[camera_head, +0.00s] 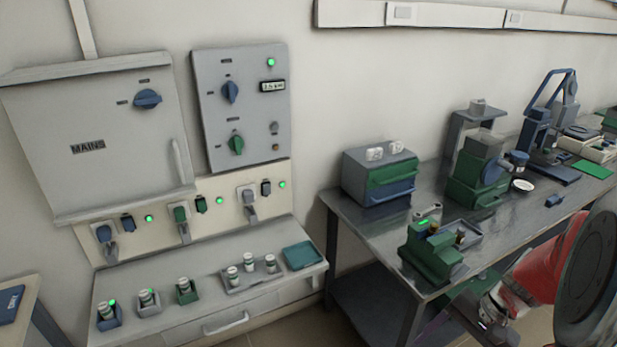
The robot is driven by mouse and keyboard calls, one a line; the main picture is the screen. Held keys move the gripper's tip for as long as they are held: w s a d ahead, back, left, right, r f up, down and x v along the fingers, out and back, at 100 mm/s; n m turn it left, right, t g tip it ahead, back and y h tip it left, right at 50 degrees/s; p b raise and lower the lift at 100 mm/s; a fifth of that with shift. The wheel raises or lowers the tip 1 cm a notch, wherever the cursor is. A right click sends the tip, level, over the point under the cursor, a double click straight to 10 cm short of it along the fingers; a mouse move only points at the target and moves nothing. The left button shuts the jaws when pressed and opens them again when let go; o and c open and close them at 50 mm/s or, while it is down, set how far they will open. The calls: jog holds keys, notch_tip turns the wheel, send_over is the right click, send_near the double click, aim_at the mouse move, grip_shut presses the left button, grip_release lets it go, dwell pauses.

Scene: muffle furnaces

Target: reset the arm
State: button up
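My arm shows at the lower right, with a large dark round joint and a red link reaching down and left. The end of the arm, where my gripper (490,312) is, hangs low in front of the metal workbench (345,218), near its front edge. The fingers are small and partly cut off by the lower edge of the picture. I cannot tell whether they are open or shut, and no held object can be made out.
A green device (432,262) stands at the bench's near corner, close to my arm. A grey box with green and blue drawers (380,176) and a green-grey machine (475,172) stand behind. At left, a grey shelf (205,312) carries several small jars below the MAINS panel (95,120).

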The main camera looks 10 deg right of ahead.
jog(key=s+a+r+n+t+h, duration=0.1)
jog(key=a+r+n+t+h, duration=0.3)
jog(key=a+r+n, duration=0.7)
jog(key=a+r, duration=0.6)
jog(key=shift+s+t+h, duration=0.3)
jog(key=shift+s+t, duration=0.1)
jog(key=shift+c, duration=0.4)
dwell(1.4)
